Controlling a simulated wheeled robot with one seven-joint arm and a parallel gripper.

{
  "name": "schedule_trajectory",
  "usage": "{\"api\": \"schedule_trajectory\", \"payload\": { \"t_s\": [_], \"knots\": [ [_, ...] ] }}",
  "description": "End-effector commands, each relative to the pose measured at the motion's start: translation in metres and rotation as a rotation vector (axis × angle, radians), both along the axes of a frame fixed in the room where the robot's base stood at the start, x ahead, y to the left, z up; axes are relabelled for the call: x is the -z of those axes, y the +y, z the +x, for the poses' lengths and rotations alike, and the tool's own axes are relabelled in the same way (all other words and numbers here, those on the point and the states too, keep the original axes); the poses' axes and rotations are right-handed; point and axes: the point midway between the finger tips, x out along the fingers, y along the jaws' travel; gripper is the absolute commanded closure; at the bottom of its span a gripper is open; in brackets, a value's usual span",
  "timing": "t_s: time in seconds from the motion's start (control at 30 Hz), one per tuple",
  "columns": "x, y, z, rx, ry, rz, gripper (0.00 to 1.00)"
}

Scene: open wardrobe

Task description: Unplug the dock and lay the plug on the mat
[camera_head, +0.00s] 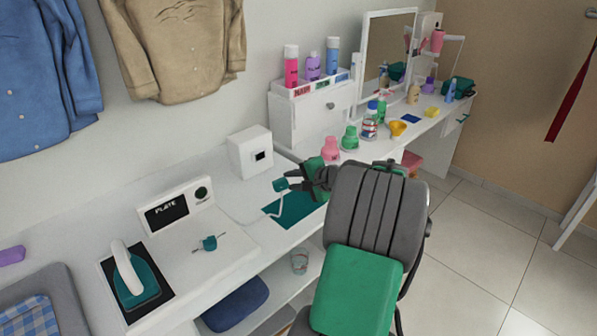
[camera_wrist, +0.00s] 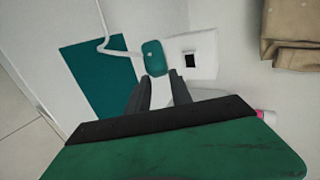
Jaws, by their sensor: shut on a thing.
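The teal plug (camera_head: 281,184) is held at the tips of my gripper (camera_head: 294,183), with its pale cord trailing down to the left. It is apart from the white socket box (camera_head: 243,153), whose dark socket face is uncovered. The wrist view also shows the plug (camera_wrist: 153,57) at the fingertips (camera_wrist: 157,76), with the socket box (camera_wrist: 203,62) to its right. The teal mat (camera_head: 288,212) lies flat on the counter below the plug, and no object lies on its visible part. The dock (camera_head: 190,214), marked "PLATE", stands further left. My arm hides the mat's right end.
A teal iron (camera_head: 148,277) stands on a dark pad at the left. A small teal knob-like piece (camera_head: 209,243) sits on the dock's top. Bottles, including a pink one (camera_head: 330,149), stand right of the mat. A shelf below holds a blue cushion-like item (camera_head: 236,305).

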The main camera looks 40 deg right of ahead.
Motion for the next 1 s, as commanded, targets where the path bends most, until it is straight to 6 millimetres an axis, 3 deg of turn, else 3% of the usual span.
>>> {"api": "schedule_trajectory", "payload": {
  "t_s": [0.13, 0.7, 1.0],
  "knots": [
    [0.006, -0.015, -0.006, 0.012, 0.024, 0.002, 1.00],
    [0.062, -0.013, -0.005, 0.011, 0.021, 0.001, 1.00],
    [0.068, -0.013, -0.005, 0.012, 0.022, 0.002, 1.00]
  ]
}}
